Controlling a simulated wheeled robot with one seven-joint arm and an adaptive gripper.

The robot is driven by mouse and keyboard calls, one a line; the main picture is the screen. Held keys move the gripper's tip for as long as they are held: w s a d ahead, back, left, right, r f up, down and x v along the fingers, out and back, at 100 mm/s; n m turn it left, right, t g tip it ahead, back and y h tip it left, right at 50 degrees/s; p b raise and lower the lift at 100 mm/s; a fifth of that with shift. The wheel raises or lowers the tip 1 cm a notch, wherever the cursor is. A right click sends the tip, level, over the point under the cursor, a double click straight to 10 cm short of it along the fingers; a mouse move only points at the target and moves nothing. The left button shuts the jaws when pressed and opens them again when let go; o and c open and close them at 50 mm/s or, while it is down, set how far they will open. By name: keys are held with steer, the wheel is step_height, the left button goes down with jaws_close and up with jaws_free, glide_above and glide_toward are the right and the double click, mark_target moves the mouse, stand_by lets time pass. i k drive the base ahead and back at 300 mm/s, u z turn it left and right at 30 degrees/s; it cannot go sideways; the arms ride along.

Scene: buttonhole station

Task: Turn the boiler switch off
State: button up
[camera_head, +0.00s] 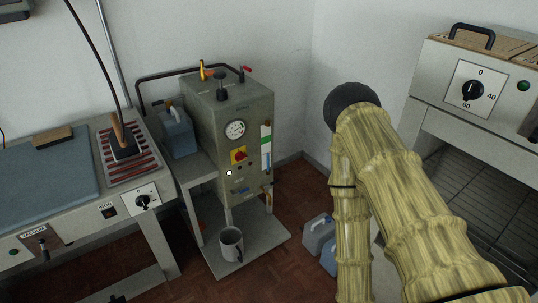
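The boiler (227,128) is a grey-green box on a grey stand, left of centre in the head view. Its front carries a round pressure gauge (235,129). Below the gauge is a red rotary switch on a yellow plate (239,156), which I take as the boiler switch. The handle's setting is too small to tell. A small round light (229,173) beneath it looks bright white. My arm, in a yellowish cover, rises at the right and bends back down. My gripper is not in view. Nothing hides the boiler's front.
A grey mug (231,244) stands on the stand's lower shelf. An ironing table (98,206) with an iron (123,141) is at the left. Blue-grey containers (319,235) stand on the floor beside my arm. An oven-like machine (475,90) is at the right.

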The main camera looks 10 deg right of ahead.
mark_target(240, 156)
steer(key=u, duration=1.75)
steer(key=k, duration=0.9)
steer(key=z, duration=1.45)
steer(key=i, duration=1)
